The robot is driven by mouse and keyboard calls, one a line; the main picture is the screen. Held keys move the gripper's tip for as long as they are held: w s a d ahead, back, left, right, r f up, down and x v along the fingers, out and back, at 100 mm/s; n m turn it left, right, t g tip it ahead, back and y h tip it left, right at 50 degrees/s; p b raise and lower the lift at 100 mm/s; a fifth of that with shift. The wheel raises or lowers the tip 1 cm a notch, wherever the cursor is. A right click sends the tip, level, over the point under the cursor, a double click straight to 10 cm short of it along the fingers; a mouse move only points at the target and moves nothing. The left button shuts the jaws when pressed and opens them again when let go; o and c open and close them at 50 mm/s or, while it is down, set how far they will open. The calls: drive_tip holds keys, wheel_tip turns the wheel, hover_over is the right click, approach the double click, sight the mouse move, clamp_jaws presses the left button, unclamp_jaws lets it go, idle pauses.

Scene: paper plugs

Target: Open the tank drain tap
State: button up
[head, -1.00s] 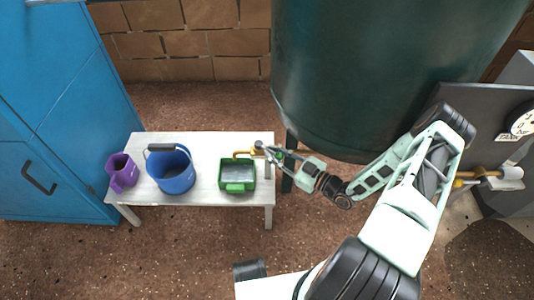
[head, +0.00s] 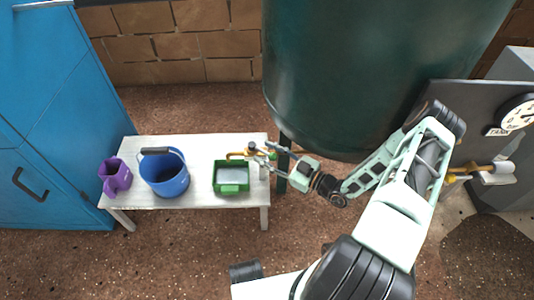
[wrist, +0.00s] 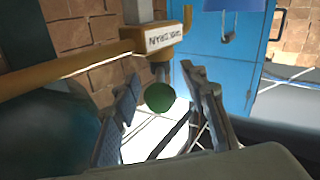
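The drain tap (head: 250,150) is a brass-coloured pipe fitting low on the dark green tank (head: 380,70), its spout above the green tub (head: 231,189). A dark green round knob (wrist: 159,97) shows below the label, between my fingers in that view. I cannot tell whether they touch it. My gripper (head: 267,153) is open at the tap's right side, and its spread fingers also show in the wrist view (wrist: 162,112).
A white table (head: 205,158) holds the green tub, a blue bucket (head: 167,176) and a purple jug (head: 115,177). A blue cabinet (head: 50,110) stands left. A grey panel with a gauge (head: 519,115) and another brass fitting (head: 480,170) are at the right.

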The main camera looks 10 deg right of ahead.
drive_tip(key=v, duration=1.2)
